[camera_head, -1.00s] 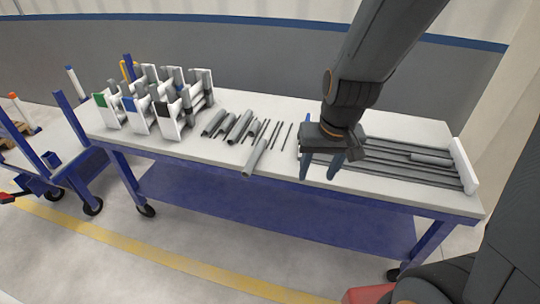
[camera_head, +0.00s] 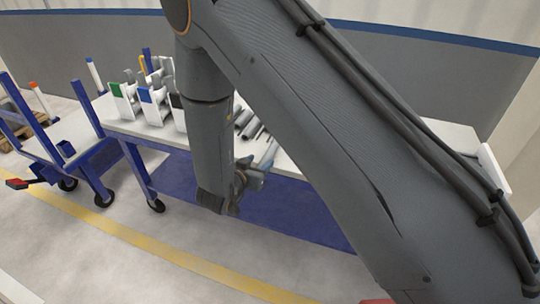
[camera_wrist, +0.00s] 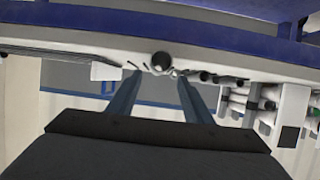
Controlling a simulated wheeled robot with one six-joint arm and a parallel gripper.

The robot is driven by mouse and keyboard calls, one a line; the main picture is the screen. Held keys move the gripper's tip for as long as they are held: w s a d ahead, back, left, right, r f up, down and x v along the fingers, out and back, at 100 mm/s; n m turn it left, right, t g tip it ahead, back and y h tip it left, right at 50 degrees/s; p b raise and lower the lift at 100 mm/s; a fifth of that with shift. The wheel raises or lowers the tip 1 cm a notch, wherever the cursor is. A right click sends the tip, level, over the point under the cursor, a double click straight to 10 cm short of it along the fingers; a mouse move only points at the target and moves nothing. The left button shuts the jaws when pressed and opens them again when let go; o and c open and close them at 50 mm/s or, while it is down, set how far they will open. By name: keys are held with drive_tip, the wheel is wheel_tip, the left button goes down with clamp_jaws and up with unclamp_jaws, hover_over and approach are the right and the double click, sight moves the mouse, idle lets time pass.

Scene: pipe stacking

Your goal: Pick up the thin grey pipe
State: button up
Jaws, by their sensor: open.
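My gripper (camera_wrist: 160,78) is open, its two blue-grey fingers spread toward the table edge in the wrist view. In the head view my gripper (camera_head: 256,172) is low at the table's front edge, partly hidden by my arm. A grey pipe (camera_wrist: 161,60) shows its round end between and just beyond the fingertips; it looks thicker than its neighbours. Thin grey pipes (camera_wrist: 134,66) lie beside it, small in the wrist view. Which one is the thin grey pipe meant, I cannot tell. My arm hides most of the pipes in the head view.
The white tabletop (camera_head: 455,133) has a blue frame and lower shelf (camera_head: 300,205). White racks (camera_head: 152,105) with coloured marks stand at the left. A blue cart (camera_head: 75,150) stands left of the table.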

sight(266, 157)
drive_tip(key=p+x, duration=0.1)
drive_tip(key=x, duration=0.6)
drive_tip(key=shift+w+d+r, duration=0.1)
drive_tip(key=shift+w+d, duration=0.1)
drive_tip(key=shift+c, duration=0.3)
drive_tip(key=c, duration=1.1)
